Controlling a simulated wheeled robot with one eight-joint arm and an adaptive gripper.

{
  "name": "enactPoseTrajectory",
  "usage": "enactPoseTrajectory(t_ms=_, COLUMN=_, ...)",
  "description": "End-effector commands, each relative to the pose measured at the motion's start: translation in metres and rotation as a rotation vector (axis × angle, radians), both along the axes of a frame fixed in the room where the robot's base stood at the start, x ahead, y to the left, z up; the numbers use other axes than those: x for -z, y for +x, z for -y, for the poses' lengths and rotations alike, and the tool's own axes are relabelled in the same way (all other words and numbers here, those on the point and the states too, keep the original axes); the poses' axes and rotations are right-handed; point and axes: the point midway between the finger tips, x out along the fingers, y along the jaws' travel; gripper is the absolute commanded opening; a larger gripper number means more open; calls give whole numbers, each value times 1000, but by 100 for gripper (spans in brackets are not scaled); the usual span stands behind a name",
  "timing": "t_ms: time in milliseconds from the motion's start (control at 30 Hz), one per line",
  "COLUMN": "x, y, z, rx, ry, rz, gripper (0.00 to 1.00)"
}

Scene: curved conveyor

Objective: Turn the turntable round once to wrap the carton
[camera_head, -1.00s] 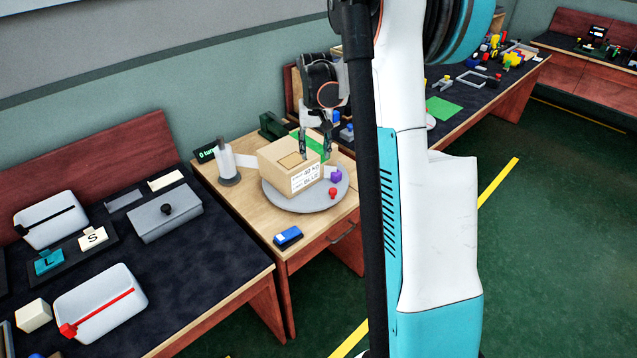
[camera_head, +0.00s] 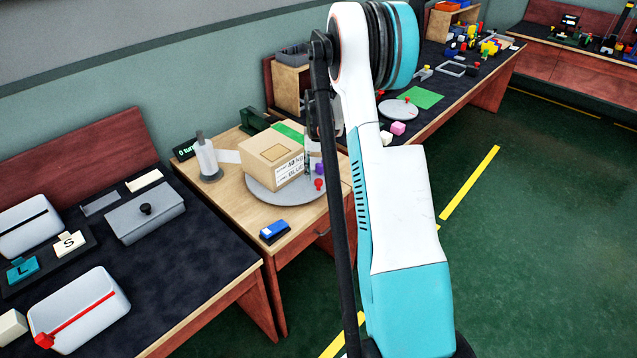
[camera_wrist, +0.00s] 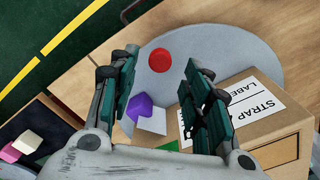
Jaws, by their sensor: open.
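The round grey turntable (camera_head: 268,193) sits on a wooden table and bears the brown carton (camera_head: 265,150), which has a green stripe and a white label. A red knob (camera_head: 319,184) stands near the turntable's edge, with a purple block (camera_head: 319,169) beside it. My gripper (camera_wrist: 157,60) is open above the turntable beside the carton. In the wrist view the red knob (camera_wrist: 159,60) shows between the fingertips, and the purple block (camera_wrist: 140,107) nearer the palm. In the head view my arm partly hides the gripper. A film roll (camera_head: 207,157) stands left, its pale strip reaching the carton.
A display (camera_head: 187,149) behind the roll reads 0, its word partly unclear. A blue object (camera_head: 274,231) lies at the table's front. A dark bench (camera_head: 150,245) with boxes stands left. Another bench (camera_head: 475,85) with coloured parts runs right. Open green floor (camera_head: 530,220) lies at right.

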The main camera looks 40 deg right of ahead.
Motion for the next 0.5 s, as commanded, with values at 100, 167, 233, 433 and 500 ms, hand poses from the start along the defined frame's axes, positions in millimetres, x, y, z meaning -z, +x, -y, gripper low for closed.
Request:
enactPoseTrajectory(t_ms=100, x=21, y=0, z=0, rx=0, ry=0, rz=0, gripper=44)
enactPoseTrajectory(t_ms=167, x=28, y=0, z=0, rx=0, ry=0, rz=0, gripper=44)
enactPoseTrajectory(t_ms=233, x=34, y=0, z=0, rx=0, ry=0, rz=0, gripper=44)
enactPoseTrajectory(t_ms=433, x=40, y=0, z=0, rx=0, ry=0, rz=0, gripper=44)
enactPoseTrajectory(t_ms=500, x=40, y=0, z=0, rx=0, ry=0, rz=0, gripper=44)
